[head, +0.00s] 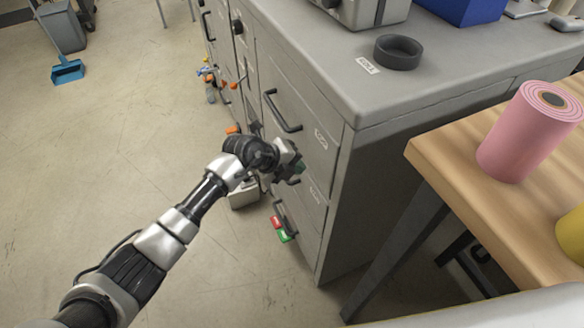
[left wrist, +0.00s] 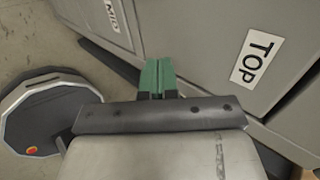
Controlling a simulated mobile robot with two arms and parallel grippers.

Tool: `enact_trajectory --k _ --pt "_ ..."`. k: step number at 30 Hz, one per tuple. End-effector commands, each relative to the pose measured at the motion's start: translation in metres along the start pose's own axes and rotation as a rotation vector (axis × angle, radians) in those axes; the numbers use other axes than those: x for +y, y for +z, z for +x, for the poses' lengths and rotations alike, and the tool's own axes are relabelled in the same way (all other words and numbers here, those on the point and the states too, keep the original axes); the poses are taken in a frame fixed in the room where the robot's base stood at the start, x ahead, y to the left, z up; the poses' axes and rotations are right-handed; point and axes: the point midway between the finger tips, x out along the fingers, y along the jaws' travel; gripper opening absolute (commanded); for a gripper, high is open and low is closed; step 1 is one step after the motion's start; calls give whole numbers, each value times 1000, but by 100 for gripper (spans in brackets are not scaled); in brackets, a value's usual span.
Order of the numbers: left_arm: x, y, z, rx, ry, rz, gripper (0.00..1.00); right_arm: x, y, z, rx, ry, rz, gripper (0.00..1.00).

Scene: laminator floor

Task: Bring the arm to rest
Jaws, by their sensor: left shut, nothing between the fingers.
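My left arm reaches from the lower left to the front of the grey drawer cabinet (head: 338,235). My left gripper (head: 299,168) is shut and empty, close in front of the drawer fronts below the top handle (head: 281,110). I cannot tell from the head view whether it touches the cabinet. In the left wrist view its green fingertips (left wrist: 158,76) are together, with the drawer front marked TOP (left wrist: 257,57) to the right and the label MID (left wrist: 115,15) above left. My right gripper is in neither view.
A wooden table (head: 455,185) with a pink roll (head: 530,132) stands at the right. A dark ring (head: 398,52) lies on the cabinet top. Red and green pieces (head: 281,230) show by a lower handle. The floor (head: 110,140) at the left is largely clear, with a blue dustpan (head: 68,71) farther off.

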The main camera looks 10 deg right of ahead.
Motion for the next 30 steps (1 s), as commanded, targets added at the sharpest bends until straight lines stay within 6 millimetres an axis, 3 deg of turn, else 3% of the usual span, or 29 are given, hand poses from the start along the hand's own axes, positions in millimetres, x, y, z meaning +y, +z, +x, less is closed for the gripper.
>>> enact_trajectory --k 6,15,23,26,30 --pt "-1 0 -45 -3 -2 7 0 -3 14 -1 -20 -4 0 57" --pt "-1 -1 -88 0 -2 4 0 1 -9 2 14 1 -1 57" --pt "0 -2 -93 4 -4 -1 0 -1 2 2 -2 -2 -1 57" --pt "6 -5 -84 41 -50 -49 0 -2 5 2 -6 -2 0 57" --pt "32 -10 -58 131 -247 -254 0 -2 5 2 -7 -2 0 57"
